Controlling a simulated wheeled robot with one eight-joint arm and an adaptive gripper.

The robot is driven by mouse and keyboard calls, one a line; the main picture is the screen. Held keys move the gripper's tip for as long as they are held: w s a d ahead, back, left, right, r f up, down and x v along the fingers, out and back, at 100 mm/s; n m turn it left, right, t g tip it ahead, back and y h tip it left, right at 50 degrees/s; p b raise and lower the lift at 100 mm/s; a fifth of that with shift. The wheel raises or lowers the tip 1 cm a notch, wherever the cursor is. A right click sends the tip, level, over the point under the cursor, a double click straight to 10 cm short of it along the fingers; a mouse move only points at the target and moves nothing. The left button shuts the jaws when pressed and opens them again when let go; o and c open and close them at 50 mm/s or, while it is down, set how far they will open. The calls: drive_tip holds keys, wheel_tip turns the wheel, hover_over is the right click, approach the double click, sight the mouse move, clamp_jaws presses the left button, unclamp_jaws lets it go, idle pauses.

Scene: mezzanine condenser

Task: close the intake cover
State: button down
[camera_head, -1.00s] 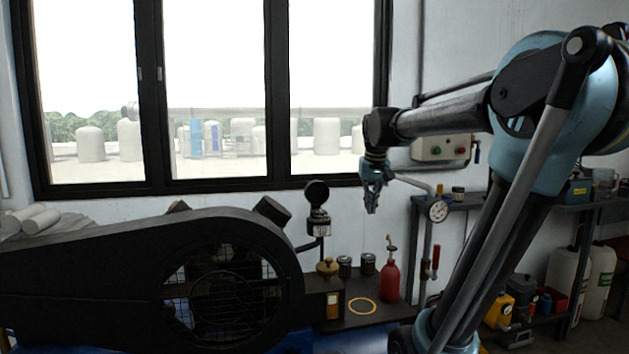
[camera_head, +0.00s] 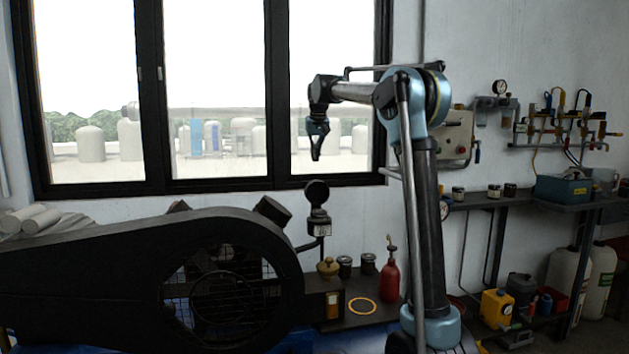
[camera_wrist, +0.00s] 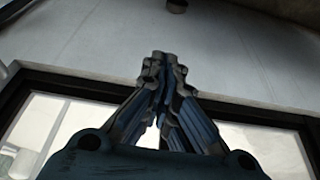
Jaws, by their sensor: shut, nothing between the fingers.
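In the head view a round black disc (camera_head: 317,193), which looks like the intake cover, stands upright above a small dark fitting (camera_head: 320,227) with a pale label. The fitting sits on a bent pipe beside the big black belt guard. My gripper (camera_head: 316,157) is shut and empty, pointing down in front of the window. It appears just above the disc in the picture, with a gap; how far apart they are in depth I cannot tell. In the wrist view my gripper (camera_wrist: 162,62) shows its fingers together against wall and window; the cover is not in that view.
The black belt guard (camera_head: 130,275) fills the lower left. A brass-coloured cap (camera_head: 327,267), dark jars (camera_head: 367,263), a red oil bottle (camera_head: 390,278) and a yellow ring (camera_head: 362,306) are near the fitting. A shelf (camera_head: 487,203) with small items is at right.

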sight(315, 190)
wheel_tip(315, 190, down, 9)
drive_tip(key=shift+a+f, duration=0.15)
drive_tip(key=shift+a, duration=0.2)
idle(0.7)
drive_tip(key=shift+a, duration=0.1)
